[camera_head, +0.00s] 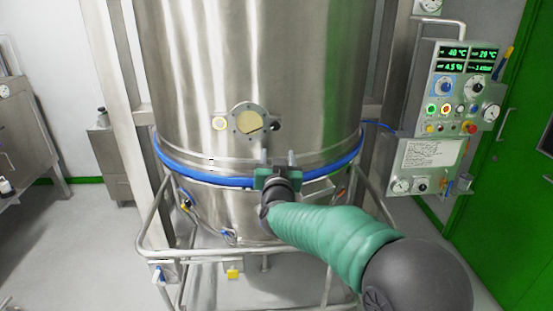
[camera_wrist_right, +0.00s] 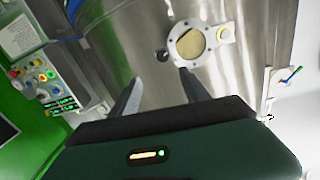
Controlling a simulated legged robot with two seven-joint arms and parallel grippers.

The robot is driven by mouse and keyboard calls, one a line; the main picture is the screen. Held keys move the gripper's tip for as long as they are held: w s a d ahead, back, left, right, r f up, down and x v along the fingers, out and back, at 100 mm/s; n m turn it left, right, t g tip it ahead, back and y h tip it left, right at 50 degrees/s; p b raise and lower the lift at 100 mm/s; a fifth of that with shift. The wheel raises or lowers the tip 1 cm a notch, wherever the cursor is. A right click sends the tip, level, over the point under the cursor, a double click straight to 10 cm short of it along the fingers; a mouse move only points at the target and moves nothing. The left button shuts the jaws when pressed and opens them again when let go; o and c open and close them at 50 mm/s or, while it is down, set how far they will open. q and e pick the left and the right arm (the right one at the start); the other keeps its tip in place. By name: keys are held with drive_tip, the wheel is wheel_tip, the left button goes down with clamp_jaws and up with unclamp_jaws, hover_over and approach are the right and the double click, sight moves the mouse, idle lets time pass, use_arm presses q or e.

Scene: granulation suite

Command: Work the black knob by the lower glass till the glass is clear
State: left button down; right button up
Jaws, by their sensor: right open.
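The lower glass (camera_head: 249,121) is a round window in a bolted metal ring on the steel vessel. A tan film covers much of it, with a greyer area along one edge. The small black knob (camera_head: 275,126) sits just right of the ring. In the wrist view, the glass (camera_wrist_right: 190,43) is upper right and the knob (camera_wrist_right: 162,55) is beside it. My right gripper (camera_head: 278,156) is open and empty, just below the knob. In the wrist view, its fingers (camera_wrist_right: 160,75) point toward the knob, which shows between and beyond the tips, apart from them. My left gripper is not in view.
A blue clamp band (camera_head: 190,172) rings the vessel (camera_head: 215,55) behind my right gripper. A tubular frame (camera_head: 205,255) surrounds the lower part. A control panel (camera_head: 462,90) with lit displays stands at right, near a green door (camera_head: 520,170). A small yellow port (camera_head: 219,124) lies left of the glass.

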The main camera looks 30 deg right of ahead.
drive_tip(key=v, duration=1.6)
drive_tip(key=shift+s+a+f+b, duration=0.2)
drive_tip(key=shift+s+a+b, duration=0.05)
drive_tip(key=shift+a+b, duration=0.05)
drive_tip(key=shift+w, duration=0.1)
